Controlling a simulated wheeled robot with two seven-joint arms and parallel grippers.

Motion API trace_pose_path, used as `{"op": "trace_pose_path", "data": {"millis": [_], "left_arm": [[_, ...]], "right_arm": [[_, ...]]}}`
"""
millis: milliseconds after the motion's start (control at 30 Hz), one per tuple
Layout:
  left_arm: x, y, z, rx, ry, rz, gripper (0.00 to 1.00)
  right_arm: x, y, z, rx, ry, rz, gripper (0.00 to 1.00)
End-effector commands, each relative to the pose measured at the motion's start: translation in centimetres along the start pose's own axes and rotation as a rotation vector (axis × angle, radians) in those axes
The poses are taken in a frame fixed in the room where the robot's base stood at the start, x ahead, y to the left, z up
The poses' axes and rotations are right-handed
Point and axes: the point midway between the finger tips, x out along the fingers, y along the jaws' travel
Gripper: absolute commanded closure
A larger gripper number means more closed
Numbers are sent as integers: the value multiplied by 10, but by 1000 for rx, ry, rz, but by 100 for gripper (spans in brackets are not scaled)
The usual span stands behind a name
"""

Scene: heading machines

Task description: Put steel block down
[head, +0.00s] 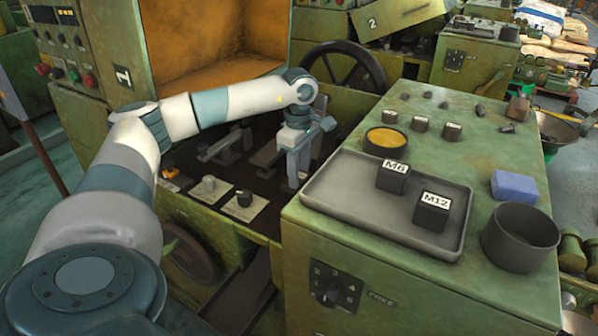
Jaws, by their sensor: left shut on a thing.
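My left arm reaches in from the left, over the machine's dark recess. My left gripper (299,138) points down there and is shut on a grey steel block (296,165), whose upper part lies between the fingers. The block hangs upright near the recess's right side; I cannot tell whether its lower end touches anything. My right gripper is not in view.
A grey tray (335,212) on the green cabinet top (455,105) holds black blocks marked M6 (392,177) and M12 (432,211). A yellow-filled round dish (386,140), blue block (514,186) and dark cup (520,238) stand around it. A handwheel (345,66) is behind my gripper.

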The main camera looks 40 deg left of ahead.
Motion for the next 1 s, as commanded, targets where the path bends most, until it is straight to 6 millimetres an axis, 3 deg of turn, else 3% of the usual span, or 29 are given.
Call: {"op": "trace_pose_path", "data": {"millis": [367,400,467,867,1000], "left_arm": [[2,0,0,0,-1,2,100],[2,0,0,0,0,0,56],[2,0,0,0,0,0,47],[0,0,0,0,0,1,47],[-10,0,0,0,0,2,47]], "right_arm": [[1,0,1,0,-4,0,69],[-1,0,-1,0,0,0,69],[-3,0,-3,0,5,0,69],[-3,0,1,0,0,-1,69],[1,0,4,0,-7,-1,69]]}}
